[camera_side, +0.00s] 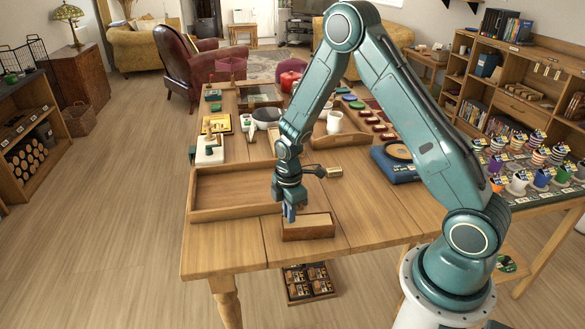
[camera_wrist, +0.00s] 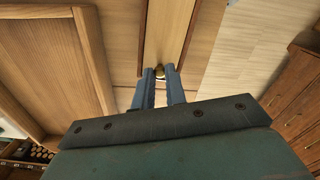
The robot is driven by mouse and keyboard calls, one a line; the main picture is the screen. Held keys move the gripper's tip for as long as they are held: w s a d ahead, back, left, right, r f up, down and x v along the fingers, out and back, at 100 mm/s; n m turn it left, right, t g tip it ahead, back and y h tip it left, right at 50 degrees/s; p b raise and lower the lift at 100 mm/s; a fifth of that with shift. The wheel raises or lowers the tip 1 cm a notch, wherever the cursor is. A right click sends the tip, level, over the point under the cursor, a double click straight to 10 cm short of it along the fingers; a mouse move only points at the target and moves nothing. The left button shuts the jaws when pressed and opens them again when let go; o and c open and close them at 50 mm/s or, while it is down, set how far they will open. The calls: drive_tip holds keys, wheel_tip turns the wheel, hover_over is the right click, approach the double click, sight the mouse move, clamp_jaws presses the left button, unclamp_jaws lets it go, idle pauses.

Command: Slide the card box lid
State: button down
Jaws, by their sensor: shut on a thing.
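The card box (camera_side: 309,235) is a small, long wooden box near the front edge of the table. Its pale wooden lid (camera_side: 313,220) lies along its top, and the lid also shows in the wrist view (camera_wrist: 169,28). My gripper (camera_side: 289,215) points down at the left end of the box. In the wrist view, my two blue fingers (camera_wrist: 160,76) are shut on a small brass knob (camera_wrist: 166,70) at the near end of the lid. The inside of the box cannot be seen.
A wide, shallow wooden tray (camera_side: 203,214) lies just left of and behind the box. A blue box (camera_side: 396,174) sits to the right. The table front (camera_side: 225,261) is clear.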

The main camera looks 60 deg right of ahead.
drive_tip(key=shift+s+d, duration=0.15)
drive_tip(key=c, duration=1.4)
unclamp_jaws()
drive_tip(key=shift+c, duration=0.2)
drive_tip(key=shift+r, duration=0.2)
wheel_tip(320, 180, up, 14)
drive_tip(key=shift+f, duration=0.25)
drive_tip(key=shift+r, duration=0.1)
